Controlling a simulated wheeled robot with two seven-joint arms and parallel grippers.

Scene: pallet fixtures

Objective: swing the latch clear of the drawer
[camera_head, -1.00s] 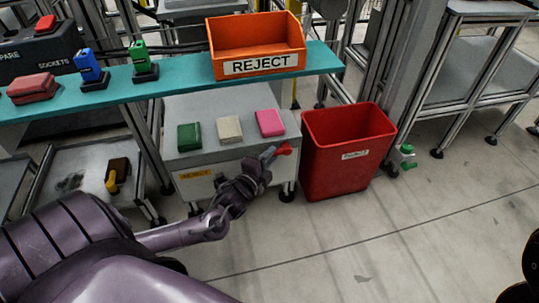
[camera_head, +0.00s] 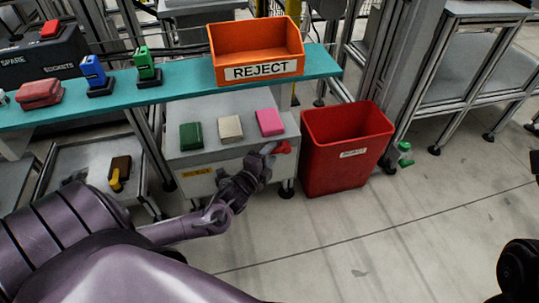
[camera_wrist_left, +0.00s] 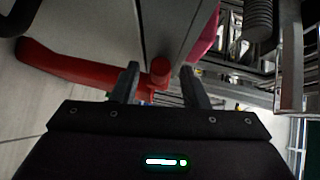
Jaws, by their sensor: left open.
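The red latch (camera_head: 283,148) is at the upper right front corner of the grey drawer cabinet (camera_head: 235,165). My left gripper (camera_head: 268,149) is open at the latch. In the wrist view its two fingers (camera_wrist_left: 158,84) stand on either side of the knob, with visible gaps. In the head view the gripper and forearm cover part of the drawer front.
Green, beige and pink blocks (camera_head: 269,123) sit on the cabinet top. A red bin (camera_head: 345,165) stands close to its right. The teal shelf (camera_head: 180,94) above carries an orange reject tray (camera_head: 256,52). The floor in front is open.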

